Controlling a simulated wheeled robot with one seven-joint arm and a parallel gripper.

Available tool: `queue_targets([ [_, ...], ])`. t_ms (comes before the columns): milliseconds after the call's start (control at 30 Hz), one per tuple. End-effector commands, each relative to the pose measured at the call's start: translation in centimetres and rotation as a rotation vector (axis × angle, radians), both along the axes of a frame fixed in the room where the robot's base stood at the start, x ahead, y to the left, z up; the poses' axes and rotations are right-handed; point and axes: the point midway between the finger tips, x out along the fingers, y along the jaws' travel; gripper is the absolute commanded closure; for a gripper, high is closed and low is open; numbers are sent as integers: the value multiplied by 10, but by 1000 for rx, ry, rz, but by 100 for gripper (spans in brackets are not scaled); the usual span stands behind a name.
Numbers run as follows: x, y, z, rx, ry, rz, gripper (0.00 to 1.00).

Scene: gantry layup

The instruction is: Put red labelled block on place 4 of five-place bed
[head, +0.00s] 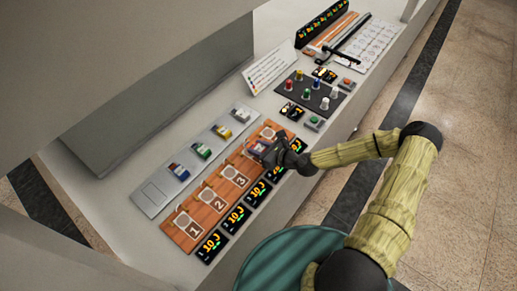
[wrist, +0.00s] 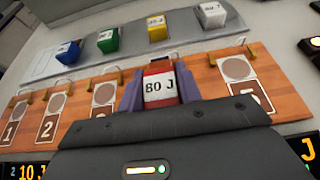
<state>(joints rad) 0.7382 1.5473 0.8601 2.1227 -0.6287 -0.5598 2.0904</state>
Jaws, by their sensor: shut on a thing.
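The red labelled block (wrist: 158,84), with a white label reading "80 J", is between the fingers of my gripper (wrist: 159,92) in the wrist view. My gripper is shut on it. The five-place bed (wrist: 288,98) is an orange board with numbered places and pale discs. The block is at place 4, between place 3 (wrist: 103,95) and place 5 (wrist: 238,70), and hides its disc. I cannot tell whether it touches the bed. In the head view, my gripper (head: 266,151) is over the upper part of the bed (head: 180,234) and mostly hides the block.
A grey rack (head: 153,199) behind the bed holds blue (wrist: 68,52), green (wrist: 107,41), yellow (wrist: 157,28) and white (wrist: 212,14) blocks; its near-left place is empty. Displays (head: 211,244) line the bed's front. A knob panel (head: 312,92) stands farther along the bench.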

Motion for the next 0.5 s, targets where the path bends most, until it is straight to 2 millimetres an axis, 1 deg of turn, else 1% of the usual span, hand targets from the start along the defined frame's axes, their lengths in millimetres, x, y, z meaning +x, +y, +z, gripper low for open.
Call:
queue_targets([
  [133, 0, 0, -12, 1, 1, 0, 91],
  [500, 0, 0, -18, 0, -1, 0, 91],
])
